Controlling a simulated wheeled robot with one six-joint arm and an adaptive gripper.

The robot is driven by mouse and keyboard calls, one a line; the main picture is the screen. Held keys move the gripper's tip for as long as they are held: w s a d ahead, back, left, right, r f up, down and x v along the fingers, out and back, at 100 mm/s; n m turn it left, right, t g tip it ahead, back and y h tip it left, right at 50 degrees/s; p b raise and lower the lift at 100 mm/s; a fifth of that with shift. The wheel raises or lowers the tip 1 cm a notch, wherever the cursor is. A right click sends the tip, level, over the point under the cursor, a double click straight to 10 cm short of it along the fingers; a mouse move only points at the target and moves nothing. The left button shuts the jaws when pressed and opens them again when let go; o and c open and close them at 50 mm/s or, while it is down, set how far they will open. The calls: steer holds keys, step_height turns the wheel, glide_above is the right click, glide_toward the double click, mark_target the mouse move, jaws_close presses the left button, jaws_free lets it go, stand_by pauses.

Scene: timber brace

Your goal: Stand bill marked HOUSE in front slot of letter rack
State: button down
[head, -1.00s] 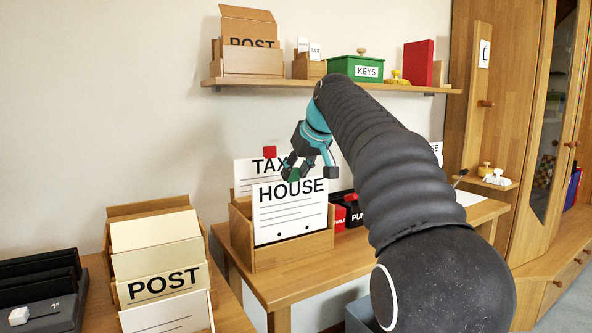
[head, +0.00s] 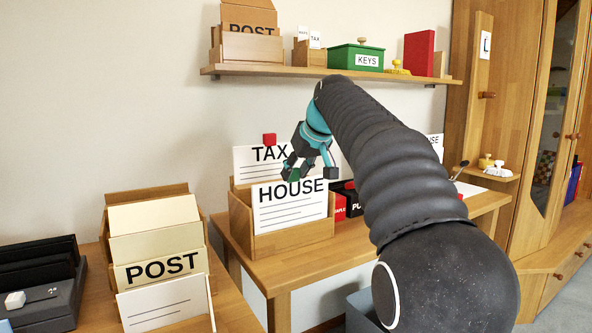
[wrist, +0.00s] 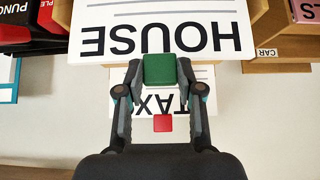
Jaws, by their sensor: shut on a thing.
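The bill marked HOUSE (head: 290,208) is a white card with black print and a green grip block (wrist: 160,69) on its top edge. My gripper (wrist: 160,78) is shut on that block, one finger on each side.
A wooden holder with a POST card (head: 160,268) stands at the left. Dark boxes, one marked PUNCH (wrist: 22,20), are beside the rack. A shelf (head: 300,71) with a green KEYS box (head: 356,58) hangs above. The table right of my arm has free room.

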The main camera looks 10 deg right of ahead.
steer(key=shift+f+b, duration=0.55)
steer(key=shift+f, duration=0.25)
steer(key=c, duration=0.7)
jaws_free()
steer(key=shift+o, duration=0.4)
steer(key=o, duration=0.4)
steer(key=shift+o, duration=0.2)
step_height(320, 180, up, 8)
steer(key=p, duration=0.5)
